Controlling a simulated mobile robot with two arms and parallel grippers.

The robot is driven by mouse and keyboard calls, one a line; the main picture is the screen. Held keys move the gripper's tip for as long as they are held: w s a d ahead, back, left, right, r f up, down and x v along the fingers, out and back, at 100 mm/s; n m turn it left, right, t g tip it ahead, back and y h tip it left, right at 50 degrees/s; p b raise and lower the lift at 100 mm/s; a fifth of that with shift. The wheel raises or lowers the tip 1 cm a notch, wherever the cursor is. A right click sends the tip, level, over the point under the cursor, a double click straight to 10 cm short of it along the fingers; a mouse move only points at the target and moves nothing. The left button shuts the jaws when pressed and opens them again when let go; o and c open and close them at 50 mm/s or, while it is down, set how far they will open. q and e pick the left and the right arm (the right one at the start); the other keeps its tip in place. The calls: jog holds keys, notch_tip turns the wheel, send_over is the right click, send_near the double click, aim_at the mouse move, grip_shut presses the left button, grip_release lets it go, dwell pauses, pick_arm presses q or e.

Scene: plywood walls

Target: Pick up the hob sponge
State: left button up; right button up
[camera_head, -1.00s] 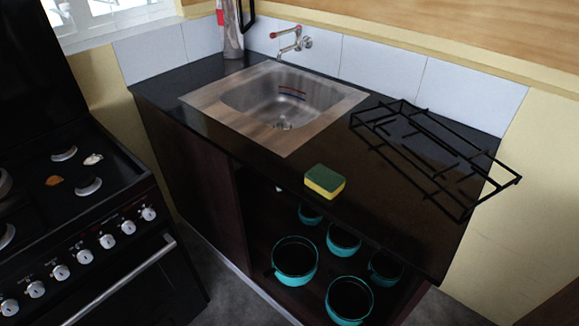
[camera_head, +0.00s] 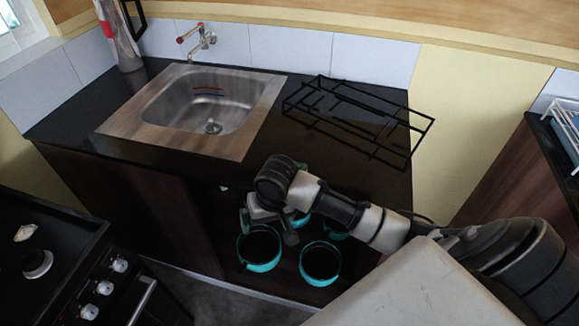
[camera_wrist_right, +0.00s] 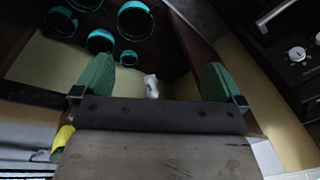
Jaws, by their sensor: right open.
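The hob sponge (camera_head: 303,167) is mostly hidden behind my right arm in the head view. Only a small green bit shows, on the black counter near its front edge. A yellow piece, likely the same sponge (camera_wrist_right: 62,139), shows at the lower left of the right wrist view, beside the base of one finger. My right gripper (camera_head: 267,226) is open and hangs in front of the counter's edge, over the open shelf. In the wrist view its two green-tipped fingers (camera_wrist_right: 158,84) stand wide apart with nothing between them touching. My left gripper is not in view.
The black counter (camera_head: 330,150) holds a steel sink (camera_head: 205,103) and a black wire rack (camera_head: 360,115). Teal pots (camera_head: 260,250) stand in the open cabinet below. A black stove (camera_head: 60,235) is at the lower left. A flask (camera_head: 118,35) stands at the back left.

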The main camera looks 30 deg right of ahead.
jog(key=w+d+r+m, duration=0.2)
jog(key=d+r, duration=0.1)
jog(key=r, duration=0.1)
jog(key=w+d+r+m+g+h, duration=0.1)
jog(key=w+d+r+m, duration=0.1)
jog(key=d+r, duration=0.2)
jog(key=w+d+r+m, duration=0.3)
jog(key=d+r, duration=0.1)
jog(key=r, duration=0.2)
jog(key=shift+d+r+g+h, duration=0.15)
jog(key=shift+r+g+h, duration=0.05)
jog(key=shift+g+h, duration=0.1)
jog(key=shift+d+f, duration=0.15)
jog(key=shift+f, duration=0.05)
notch_tip(320, 180, down, 4)
jog(key=shift+f, duration=0.25)
jog(key=shift+a+f+p, duration=0.15)
jog(key=shift+f+p, duration=0.25)
jog(key=shift+f, duration=1)
jog(key=shift+a+f+p, duration=0.15)
jog(key=shift+f+p, duration=0.25)
jog(key=shift+f, duration=0.95)
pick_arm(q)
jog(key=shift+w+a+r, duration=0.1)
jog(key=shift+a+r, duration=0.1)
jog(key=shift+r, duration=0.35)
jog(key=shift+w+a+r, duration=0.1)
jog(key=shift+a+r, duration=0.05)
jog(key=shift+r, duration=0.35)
